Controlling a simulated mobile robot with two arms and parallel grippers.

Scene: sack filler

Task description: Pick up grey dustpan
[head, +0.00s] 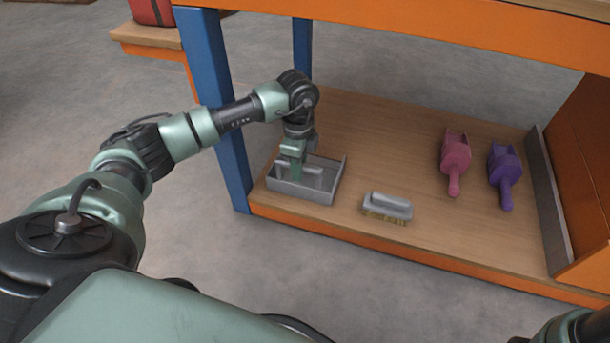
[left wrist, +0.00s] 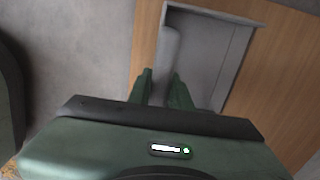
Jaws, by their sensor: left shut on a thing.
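The grey dustpan (head: 303,193) is a shallow grey tray on the left end of the wooden lower shelf, close to the blue post. In the left wrist view the dustpan (left wrist: 217,45) shows with its grey handle running between the fingers. My left gripper (head: 293,170) points down into it and is shut on the handle, as the left wrist view shows at the fingers (left wrist: 160,88). I cannot tell whether the dustpan touches the shelf. My right gripper is not in view; only a bit of that arm shows at the lower right corner.
A grey brush (head: 388,206) lies on the shelf (head: 350,140) right of the dustpan. A pink scoop (head: 455,158) and a purple scoop (head: 504,174) lie farther right. A blue post (head: 216,100) stands just left, and an orange beam (head: 420,35) crosses above.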

